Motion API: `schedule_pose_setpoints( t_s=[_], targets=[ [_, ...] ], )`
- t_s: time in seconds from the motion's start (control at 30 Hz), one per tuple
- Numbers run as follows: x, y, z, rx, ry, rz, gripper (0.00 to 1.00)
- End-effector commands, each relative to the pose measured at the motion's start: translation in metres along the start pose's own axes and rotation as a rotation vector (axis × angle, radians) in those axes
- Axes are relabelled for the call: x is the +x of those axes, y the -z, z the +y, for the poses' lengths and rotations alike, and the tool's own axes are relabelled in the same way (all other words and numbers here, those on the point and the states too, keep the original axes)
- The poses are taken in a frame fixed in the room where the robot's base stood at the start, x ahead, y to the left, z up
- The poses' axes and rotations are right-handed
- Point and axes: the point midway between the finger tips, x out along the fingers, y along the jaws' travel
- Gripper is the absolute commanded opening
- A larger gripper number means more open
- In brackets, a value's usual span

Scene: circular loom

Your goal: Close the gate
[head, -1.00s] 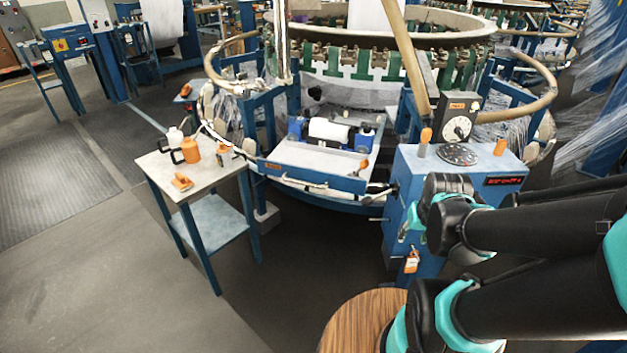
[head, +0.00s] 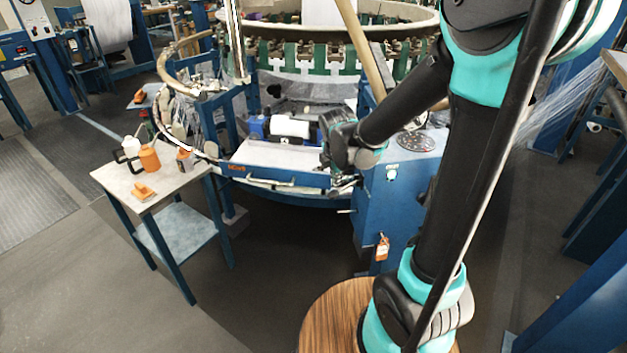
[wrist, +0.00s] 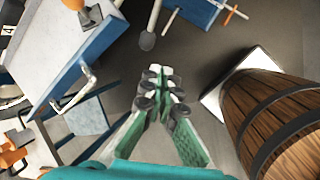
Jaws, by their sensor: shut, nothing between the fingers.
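A low blue front panel (head: 275,177) with an orange label and a pale bar handle runs across the front of the loom; I take it as the gate, though nothing marks it clearly. I cannot tell whether it stands open or shut. In the wrist view a blue-edged panel (wrist: 82,55) with a bent pale handle (wrist: 78,88) lies at the upper left. My gripper (wrist: 160,75) is shut and empty, to the right of that handle and apart from it. In the head view my gripper (head: 343,181) is by the panel's right end, partly hidden by my wrist.
A blue control cabinet (head: 385,215) with an orange tag stands right of the panel. A small table (head: 165,190) with bottles stands left. A wooden barrel (wrist: 285,120) is close on the gripper's right. Dark floor (head: 270,255) is clear in front of the loom.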

Motion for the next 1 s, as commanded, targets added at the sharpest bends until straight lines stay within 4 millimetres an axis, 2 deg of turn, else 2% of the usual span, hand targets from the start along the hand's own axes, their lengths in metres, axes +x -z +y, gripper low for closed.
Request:
schedule_pose_setpoints(
  t_s=[0.03,0.2,0.4,0.67,1.0],
  targets=[
    [0.005,0.009,0.016,-0.138,0.000,-0.003,0.00],
    [0.018,0.033,0.054,-0.567,0.004,-0.019,0.00],
    [0.027,0.051,0.078,-0.852,0.008,-0.030,0.00],
    [0.041,0.054,0.082,-0.906,0.010,-0.033,0.00],
    [0.089,0.052,0.082,-0.902,0.010,-0.032,0.00]
  ],
)
